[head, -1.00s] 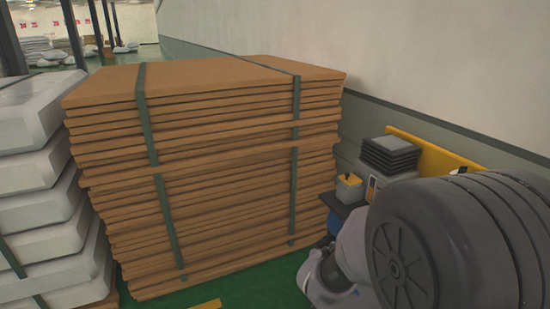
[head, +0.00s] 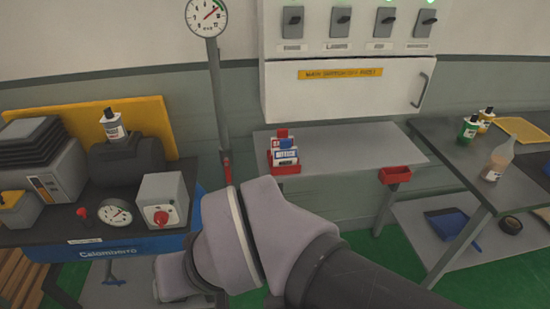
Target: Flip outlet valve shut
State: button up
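I cannot tell for sure which part is the outlet valve. A red handle-like piece (head: 227,172) sits low on the vertical grey pipe (head: 218,110) under a round dial gauge (head: 206,16). On the blue compressor unit (head: 120,248) at the left there is a small red knob (head: 82,212) beside a second gauge (head: 117,212). A grey box (head: 163,203) there carries a red rotary knob (head: 160,218). My arm crosses the lower middle of the head view and hides part of the compressor's right end. My gripper is not in view.
A white wall cabinet (head: 345,88) with several switches hangs above a narrow grey shelf (head: 350,148) holding a red bin of small boxes (head: 285,158). A dark bench (head: 450,135) with bottles stands at the right. Green floor (head: 350,260) shows between them.

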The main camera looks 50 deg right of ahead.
aim_at(226, 164)
jog(key=z, duration=0.85)
jog(key=i+j, duration=0.1)
jog(key=i, duration=0.4)
jog(key=i+j+u, duration=0.1)
jog(key=i, duration=0.45)
